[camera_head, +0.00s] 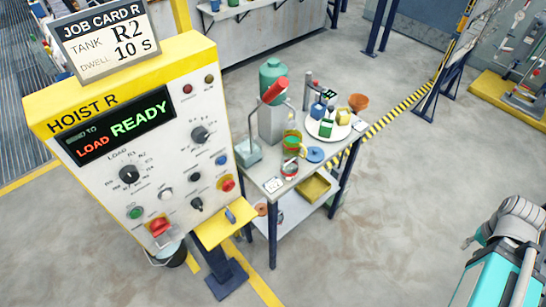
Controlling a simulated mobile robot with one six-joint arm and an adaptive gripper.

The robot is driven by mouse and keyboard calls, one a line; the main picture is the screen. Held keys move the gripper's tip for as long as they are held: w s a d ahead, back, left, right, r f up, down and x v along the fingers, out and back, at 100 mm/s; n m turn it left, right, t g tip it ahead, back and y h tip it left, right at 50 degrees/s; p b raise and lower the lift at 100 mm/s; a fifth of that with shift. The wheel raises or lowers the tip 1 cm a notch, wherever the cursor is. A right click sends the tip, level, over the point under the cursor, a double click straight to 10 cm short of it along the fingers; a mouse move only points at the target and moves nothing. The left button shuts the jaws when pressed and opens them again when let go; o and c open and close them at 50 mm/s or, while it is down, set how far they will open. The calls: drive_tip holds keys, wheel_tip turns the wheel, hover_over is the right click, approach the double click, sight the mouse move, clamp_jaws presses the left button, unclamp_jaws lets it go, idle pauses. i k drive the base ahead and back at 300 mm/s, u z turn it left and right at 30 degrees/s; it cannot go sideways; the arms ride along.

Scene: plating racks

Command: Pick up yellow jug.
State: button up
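A small yellowish vessel (291,134) stands near the middle of the grey table (262,176), among green and orange items. It is small and partly overlapped, so I cannot tell for sure that it is the yellow jug. A yellow block-like item (343,116) sits on a round white plate (318,129) on the same table. My arm shows at the lower right, well apart from the table. My gripper cannot be made out in this view.
A hoist control panel (150,150) stands left of the table. A yellow tray (314,188) lies on the lower shelf. Open floor lies between table and arm.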

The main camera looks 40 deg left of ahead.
sight(292, 139)
drive_tip(key=k, duration=1.4)
drive_tip(key=u, duration=1.1)
drive_tip(key=i, duration=1)
drive_tip(key=z, duration=0.1)
